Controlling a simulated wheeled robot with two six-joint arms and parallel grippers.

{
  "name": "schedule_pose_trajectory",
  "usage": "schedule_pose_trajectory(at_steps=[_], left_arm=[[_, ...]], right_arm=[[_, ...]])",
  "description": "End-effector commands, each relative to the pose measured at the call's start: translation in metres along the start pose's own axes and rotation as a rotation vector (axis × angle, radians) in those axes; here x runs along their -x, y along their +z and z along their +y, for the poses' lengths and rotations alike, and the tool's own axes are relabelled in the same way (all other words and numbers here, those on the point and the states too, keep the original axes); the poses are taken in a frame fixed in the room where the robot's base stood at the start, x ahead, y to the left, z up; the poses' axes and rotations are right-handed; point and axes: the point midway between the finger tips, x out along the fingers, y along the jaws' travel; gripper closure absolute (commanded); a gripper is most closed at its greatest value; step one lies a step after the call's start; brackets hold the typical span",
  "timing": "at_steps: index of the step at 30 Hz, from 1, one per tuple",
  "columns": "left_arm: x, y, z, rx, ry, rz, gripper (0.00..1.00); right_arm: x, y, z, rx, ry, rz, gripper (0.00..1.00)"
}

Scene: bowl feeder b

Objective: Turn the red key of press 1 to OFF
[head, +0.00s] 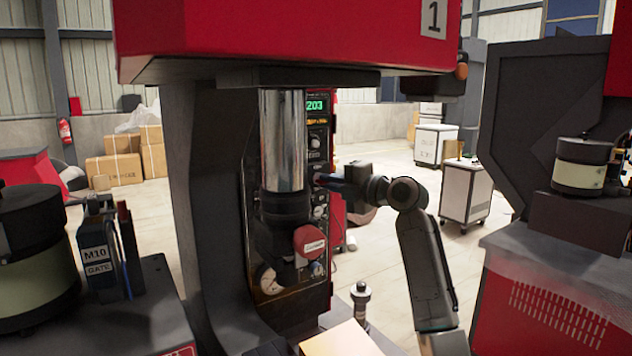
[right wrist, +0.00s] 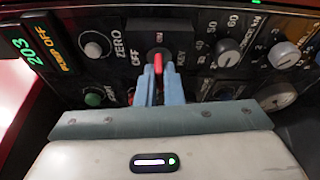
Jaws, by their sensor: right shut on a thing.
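Press 1 (head: 290,40) has a red head with a "1" plate and a dark control panel (head: 318,155) behind its chrome ram. In the right wrist view the red key (right wrist: 158,62) stands on a black plate (right wrist: 160,36), with OFF lettered to its left, KEY to its right and a small ON mark above. The key lies roughly in line with the ON mark. My right gripper (right wrist: 159,78) is shut on the key with its blue fingers. In the head view this gripper (head: 322,181) reaches the panel from the right; the key is mostly hidden there. My left gripper is not in view.
Close around the key are a ZERO knob (right wrist: 97,46), a green button (right wrist: 93,97) and a numbered dial (right wrist: 228,50). The press ram (head: 283,140) and a red round part (head: 309,241) stand left of my right gripper.

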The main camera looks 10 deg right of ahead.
Motion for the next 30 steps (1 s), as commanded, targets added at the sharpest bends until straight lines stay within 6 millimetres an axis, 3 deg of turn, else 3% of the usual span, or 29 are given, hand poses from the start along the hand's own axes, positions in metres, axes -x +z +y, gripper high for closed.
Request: schedule_pose_trajectory(at_steps=[10,22,30], left_arm=[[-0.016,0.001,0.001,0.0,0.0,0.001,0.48],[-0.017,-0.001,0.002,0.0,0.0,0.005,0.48],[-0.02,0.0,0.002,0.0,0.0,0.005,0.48]], right_arm=[[-0.001,-0.001,0.0,0.286,-0.089,0.001,1.0],[-0.001,-0.001,0.001,0.354,-0.111,0.001,1.0],[-0.001,-0.002,0.003,0.684,-0.213,0.001,1.0]])
